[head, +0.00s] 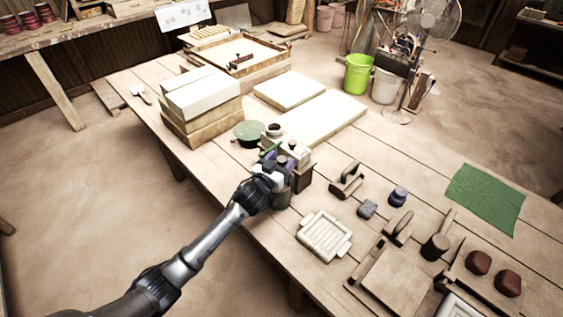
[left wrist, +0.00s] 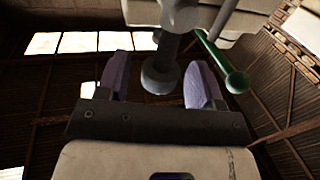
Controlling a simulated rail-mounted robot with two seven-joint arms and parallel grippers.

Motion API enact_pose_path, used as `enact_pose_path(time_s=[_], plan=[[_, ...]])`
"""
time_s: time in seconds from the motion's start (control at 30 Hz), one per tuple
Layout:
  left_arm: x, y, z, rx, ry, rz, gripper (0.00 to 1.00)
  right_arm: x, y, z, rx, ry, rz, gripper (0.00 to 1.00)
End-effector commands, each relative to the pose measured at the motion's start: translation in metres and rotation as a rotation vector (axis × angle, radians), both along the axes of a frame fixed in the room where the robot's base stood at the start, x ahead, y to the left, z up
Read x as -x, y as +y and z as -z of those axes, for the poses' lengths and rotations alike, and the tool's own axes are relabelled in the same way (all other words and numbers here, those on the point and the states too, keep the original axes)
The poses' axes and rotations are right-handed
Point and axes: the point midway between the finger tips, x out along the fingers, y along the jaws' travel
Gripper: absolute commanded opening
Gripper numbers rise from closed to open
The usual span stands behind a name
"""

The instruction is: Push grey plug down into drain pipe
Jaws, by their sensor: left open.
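My left gripper (head: 274,166) is at the near edge of the table, at a small white and brown device (head: 298,152). In the left wrist view its two purple fingers (left wrist: 158,85) stand apart. A dark grey knobbed piece on a stem (left wrist: 160,76) shows between them, with gaps on both sides. I cannot tell whether this is the plug or part of the pipe. A green rod with a ball end (left wrist: 236,81) is to its right. A grey cylinder (head: 281,197) stands just below the gripper in the head view. My right gripper is not in view.
Stacked pale blocks (head: 202,100) and a green round dish (head: 249,131) are beyond the gripper. A wooden handled tool (head: 346,181), a grey block (head: 367,209) and a white ribbed tray (head: 325,236) lie to the right. A green mat (head: 486,197) lies far right.

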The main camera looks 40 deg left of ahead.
Motion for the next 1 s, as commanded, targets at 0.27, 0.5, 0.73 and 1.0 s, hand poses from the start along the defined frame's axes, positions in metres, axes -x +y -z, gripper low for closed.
enact_pose_path(time_s=[0.27,0.5,0.73,1.0], plan=[[-0.0044,0.0006,-0.0001,0.000,0.000,0.000,0.60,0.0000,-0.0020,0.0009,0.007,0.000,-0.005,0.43],[-0.0042,0.0006,0.0000,0.000,0.000,0.000,0.50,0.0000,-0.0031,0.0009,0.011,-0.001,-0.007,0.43],[-0.0041,0.0005,0.0001,0.000,0.000,0.000,0.28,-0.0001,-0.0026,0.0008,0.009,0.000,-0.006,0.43],[-0.0040,0.0005,0.0000,0.000,0.000,0.000,0.02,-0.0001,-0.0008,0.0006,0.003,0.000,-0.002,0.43]])
